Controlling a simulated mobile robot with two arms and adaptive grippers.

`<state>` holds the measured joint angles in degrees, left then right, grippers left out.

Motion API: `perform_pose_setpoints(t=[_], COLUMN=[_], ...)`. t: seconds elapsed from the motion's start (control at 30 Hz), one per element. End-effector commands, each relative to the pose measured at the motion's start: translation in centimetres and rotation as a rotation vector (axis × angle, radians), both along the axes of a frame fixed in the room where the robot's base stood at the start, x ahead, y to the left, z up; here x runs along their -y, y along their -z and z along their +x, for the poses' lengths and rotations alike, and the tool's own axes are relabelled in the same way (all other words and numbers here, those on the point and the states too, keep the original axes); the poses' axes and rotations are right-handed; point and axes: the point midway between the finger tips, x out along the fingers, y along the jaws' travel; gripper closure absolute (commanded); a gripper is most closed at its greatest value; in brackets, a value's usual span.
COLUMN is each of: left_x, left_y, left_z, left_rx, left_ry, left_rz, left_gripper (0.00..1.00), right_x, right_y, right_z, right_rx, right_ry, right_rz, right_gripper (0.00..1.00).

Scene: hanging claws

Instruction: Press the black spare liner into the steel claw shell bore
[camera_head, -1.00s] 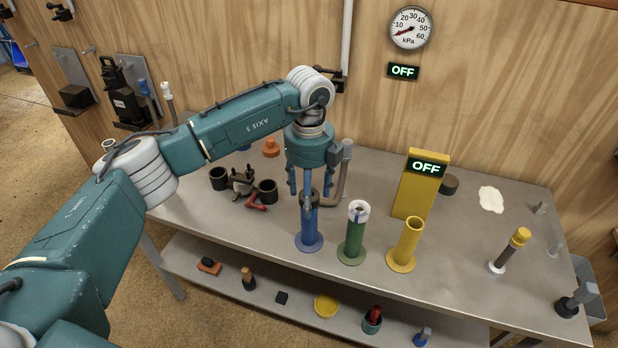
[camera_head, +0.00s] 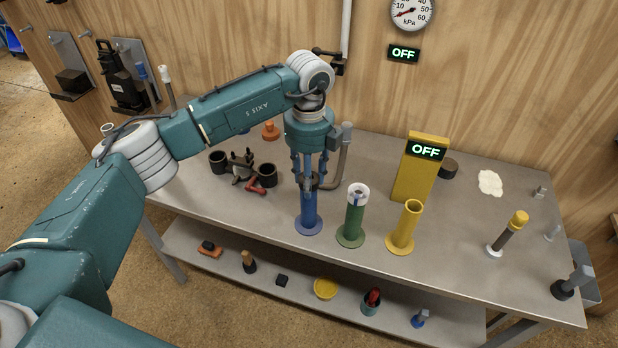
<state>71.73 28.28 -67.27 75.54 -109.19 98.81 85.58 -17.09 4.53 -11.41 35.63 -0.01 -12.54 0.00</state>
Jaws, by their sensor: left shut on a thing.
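My left gripper (camera_head: 307,184) points straight down over the blue flanged post (camera_head: 309,212). Its fingers are shut around a dark piece (camera_head: 314,181) at the top of that post. The fingers hide most of this piece, so I cannot tell whether it is the black spare liner or whether it touches the post. A green flanged post (camera_head: 354,220) with a white ring-shaped top stands just right of it. I cannot clearly pick out the steel claw shell or its bore. My right gripper is not in view.
A yellow open tube (camera_head: 405,228) stands right of the green post, before a yellow box (camera_head: 415,180) reading OFF. Black cups (camera_head: 267,174) around a small metal assembly stand left of the gripper. Small parts lie on the lower shelf (camera_head: 345,285).

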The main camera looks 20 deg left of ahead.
Motion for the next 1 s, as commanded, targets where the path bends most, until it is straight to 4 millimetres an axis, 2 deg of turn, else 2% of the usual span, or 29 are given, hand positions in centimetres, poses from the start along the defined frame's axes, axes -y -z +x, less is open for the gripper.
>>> perform_pose_setpoints(t=[0.67,0.93,0.97,1.0], left_x=[-0.1,0.0,0.0,0.0], left_y=[-1.7,-1.5,-1.5,-1.5], left_z=[0.2,0.2,0.2,0.1], left_rx=[0.008,0.005,0.005,0.004], left_ry=[-0.002,-0.002,-0.001,-0.001], left_rz=[-0.001,-0.001,-0.001,-0.001], left_gripper=[1.00,1.00,0.66,0.74], right_x=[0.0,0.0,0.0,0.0], right_y=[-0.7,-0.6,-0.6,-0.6], right_z=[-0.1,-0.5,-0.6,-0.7], right_rx=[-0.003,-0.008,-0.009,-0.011], right_ry=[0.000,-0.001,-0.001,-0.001], right_rz=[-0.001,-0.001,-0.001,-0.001], right_gripper=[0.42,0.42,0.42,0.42])
